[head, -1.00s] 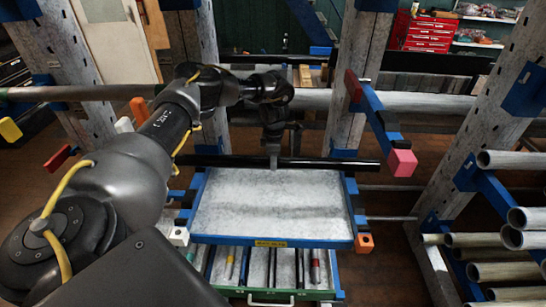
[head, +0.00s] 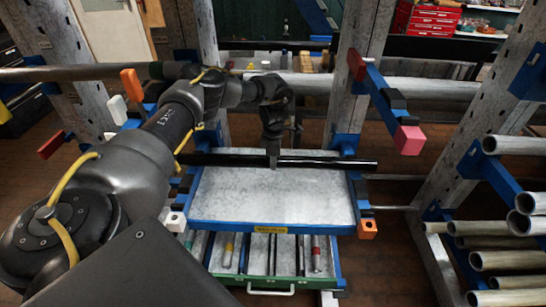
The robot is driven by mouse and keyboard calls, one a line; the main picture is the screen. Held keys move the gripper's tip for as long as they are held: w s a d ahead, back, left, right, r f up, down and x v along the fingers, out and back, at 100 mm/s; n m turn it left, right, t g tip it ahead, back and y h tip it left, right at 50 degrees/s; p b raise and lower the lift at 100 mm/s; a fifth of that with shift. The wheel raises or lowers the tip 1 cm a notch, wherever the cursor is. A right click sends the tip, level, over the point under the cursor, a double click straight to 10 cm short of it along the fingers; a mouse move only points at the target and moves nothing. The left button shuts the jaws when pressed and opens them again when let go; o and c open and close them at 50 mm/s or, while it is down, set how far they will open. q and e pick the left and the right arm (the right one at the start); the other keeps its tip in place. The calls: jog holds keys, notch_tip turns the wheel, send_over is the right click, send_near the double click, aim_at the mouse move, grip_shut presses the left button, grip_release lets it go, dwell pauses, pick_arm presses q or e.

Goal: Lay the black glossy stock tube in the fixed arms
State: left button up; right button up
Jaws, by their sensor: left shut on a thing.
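The black glossy stock tube (head: 330,163) lies level, left to right, across the far part of the grey-topped tray table in the head view. My left gripper (head: 273,163) is shut on the tube near its middle, reaching down from above. Whether the tube touches the surface below cannot be told. A blue fixed arm with a pink end block (head: 409,140) sticks out from the right upright, beyond the tube's right end. On the left, arms with a white end (head: 116,109) and an orange end (head: 132,84) stick out, partly hidden by my arm. My right gripper is not in view.
The blue-edged tray table (head: 270,225) has an open green drawer (head: 300,283) below it. Grey pipes (head: 505,260) lie stacked on a rack at the right. A long grey pipe (head: 420,90) runs behind the uprights. A red tool chest (head: 425,20) stands at the back.

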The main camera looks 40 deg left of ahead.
pick_arm(q)
jog(key=shift+f, duration=0.2)
jog(key=o, duration=1.4)
jog(key=shift+r, duration=0.45)
notch_tip(320, 180, up, 10)
jog(key=shift+s+f+b, duration=0.1)
jog(key=shift+b, duration=0.95)
